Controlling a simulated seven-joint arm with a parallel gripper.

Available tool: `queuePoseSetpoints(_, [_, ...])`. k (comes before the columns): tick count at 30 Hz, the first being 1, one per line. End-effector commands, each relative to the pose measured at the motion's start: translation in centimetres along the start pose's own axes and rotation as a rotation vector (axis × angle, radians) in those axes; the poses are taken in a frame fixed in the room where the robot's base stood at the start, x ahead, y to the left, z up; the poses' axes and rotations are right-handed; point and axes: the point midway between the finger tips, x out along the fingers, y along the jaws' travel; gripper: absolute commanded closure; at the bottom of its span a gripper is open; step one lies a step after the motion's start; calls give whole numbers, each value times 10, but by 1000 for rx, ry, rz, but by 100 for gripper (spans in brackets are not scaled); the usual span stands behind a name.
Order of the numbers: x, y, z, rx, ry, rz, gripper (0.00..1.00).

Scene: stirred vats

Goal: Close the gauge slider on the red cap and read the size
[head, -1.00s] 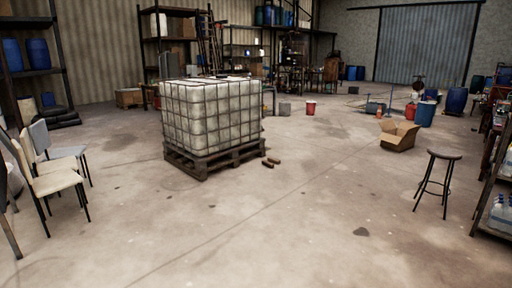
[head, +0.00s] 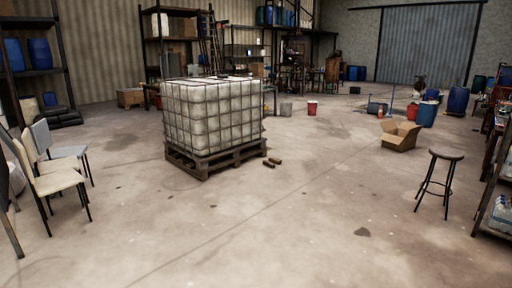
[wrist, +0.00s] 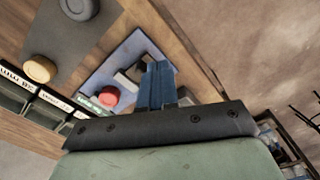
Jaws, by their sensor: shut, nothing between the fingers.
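The red cap (wrist: 107,95) shows in the wrist view, left of my fingers, on a pale blue plate (wrist: 143,45). Grey and white blocks (wrist: 130,76), which look like the gauge, sit on the plate between the cap and my fingers. My gripper (wrist: 158,68) has its blue fingers together and empty, over the plate's right part. The fingers hide part of the blocks, so I cannot tell whether they touch, or where the slider stands. No size reading is legible. The head view shows neither cap, gauge nor gripper.
Labelled bins (wrist: 40,105) line the left of the wooden bench (wrist: 190,60). In the head view, a caged white tank (head: 212,112) stands on a pallet, with open floor around it.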

Motion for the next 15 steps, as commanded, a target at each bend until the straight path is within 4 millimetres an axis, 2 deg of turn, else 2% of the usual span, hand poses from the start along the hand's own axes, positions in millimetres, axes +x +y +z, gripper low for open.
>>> queuePoseSetpoints(15, [9, 0, 0, 0, 0, 0, 100])
